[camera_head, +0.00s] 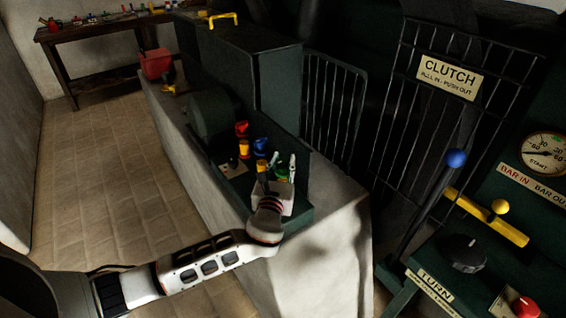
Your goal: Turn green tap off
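The green tap (282,173) is in the middle of the head view, at the right end of a small cluster of coloured taps on a dark green machine. Only a little of its green shows, at the fingers of my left gripper (282,162). The two light fingertips stand apart, one on each side of the green in the picture. I cannot tell whether they touch the tap or close on it. The gripper body hides the tap's lower part. My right gripper is not in view.
A red tap (241,129), a blue tap (260,145) and yellow taps (243,149) crowd close to the left. A dark panel (293,145) rises just behind. The tiled floor (110,190) is clear.

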